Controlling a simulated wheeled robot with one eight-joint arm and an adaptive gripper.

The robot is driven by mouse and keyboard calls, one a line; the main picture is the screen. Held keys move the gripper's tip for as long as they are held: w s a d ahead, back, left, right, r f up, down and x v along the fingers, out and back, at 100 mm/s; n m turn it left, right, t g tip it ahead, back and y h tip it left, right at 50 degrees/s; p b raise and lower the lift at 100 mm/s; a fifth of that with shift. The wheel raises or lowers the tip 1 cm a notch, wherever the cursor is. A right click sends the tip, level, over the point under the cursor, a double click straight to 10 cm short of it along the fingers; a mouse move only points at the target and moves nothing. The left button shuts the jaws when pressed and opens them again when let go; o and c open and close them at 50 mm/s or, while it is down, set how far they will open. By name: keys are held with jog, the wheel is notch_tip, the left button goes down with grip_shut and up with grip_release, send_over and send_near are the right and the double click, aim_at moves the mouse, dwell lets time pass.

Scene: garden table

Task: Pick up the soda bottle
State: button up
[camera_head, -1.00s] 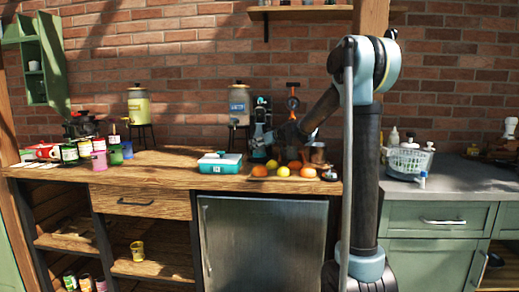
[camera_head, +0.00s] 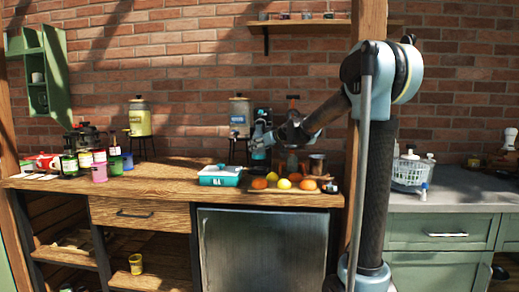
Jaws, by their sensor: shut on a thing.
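My gripper (camera_head: 263,139) is at the end of my arm, above the back of the wooden counter, behind and to the right of the teal box. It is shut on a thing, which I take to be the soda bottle. That thing is small and dark in this view and mostly hidden by the fingers and arm, so its shape and tilt cannot be made out.
The wooden counter (camera_head: 165,180) holds a teal box (camera_head: 219,177), oranges and lemons (camera_head: 283,184), a metal cup (camera_head: 317,164), two drink dispensers (camera_head: 139,118) and several jars (camera_head: 99,158) at left. A white basket (camera_head: 409,173) stands on the grey counter at right. The counter's middle left is clear.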

jog(key=s, duration=1.5)
jog(key=shift+s+a, duration=0.3)
jog(key=shift+s, duration=0.05)
jog(key=shift+s, duration=0.15)
